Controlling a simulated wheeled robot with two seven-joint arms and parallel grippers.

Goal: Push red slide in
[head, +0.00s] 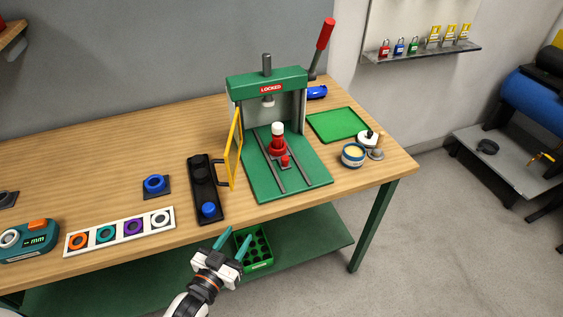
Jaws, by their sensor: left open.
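The red slide (278,148) sits between two dark rails on the green base (310,183) of the press. It carries a white-topped piece (277,129) and has a small red knob (285,161) at its front. The slide stands a little in front of the press ram (268,100). A yellow-framed guard (235,150) stands swung open at the left of the press. My left gripper (239,236) is open and empty, in front of the table's front edge, below and left of the slide and apart from it. My right gripper is not in view.
The press head has a red "LOCKED" label (271,89) and a red-handled lever (325,34). A black fixture with a blue knob (208,209) stands left of the guard. A green tray (338,125) and a round tin (352,155) are at right. A green crate (262,265) is below the table edge.

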